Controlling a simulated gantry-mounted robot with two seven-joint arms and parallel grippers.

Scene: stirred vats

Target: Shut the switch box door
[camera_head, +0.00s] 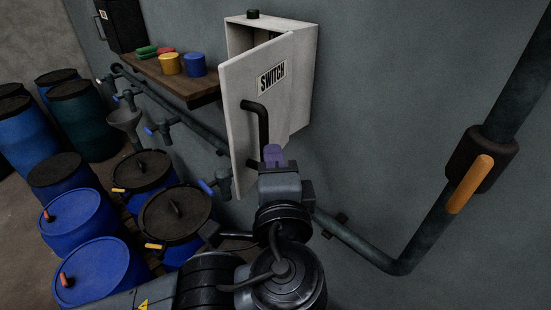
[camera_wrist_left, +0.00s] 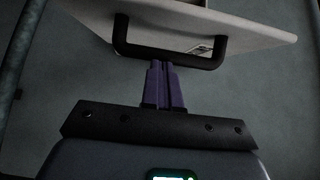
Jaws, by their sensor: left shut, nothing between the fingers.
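The pale switch box (camera_head: 300,85) is fixed to the wall. Its door (camera_head: 243,110), with a SWITCH label (camera_head: 272,78), stands partly open, swung out from the box. A black bar handle (camera_head: 263,125) is on the door's outer face. My left gripper (camera_head: 274,155) has its purple fingers shut and empty, just below and right of the handle's lower end. In the left wrist view, the closed fingertips (camera_wrist_left: 166,66) reach up to the handle (camera_wrist_left: 122,38), overlapping its bar. I cannot tell whether they touch. The door (camera_wrist_left: 235,22) fills the top there. My right gripper is not in view.
A wooden shelf (camera_head: 195,92) with yellow and blue cups (camera_head: 194,65) is left of the box. Blue drums (camera_head: 78,220) stand at lower left. Pipes and valves run along the wall below, and a thick pipe (camera_head: 432,222) with an orange handle is at right.

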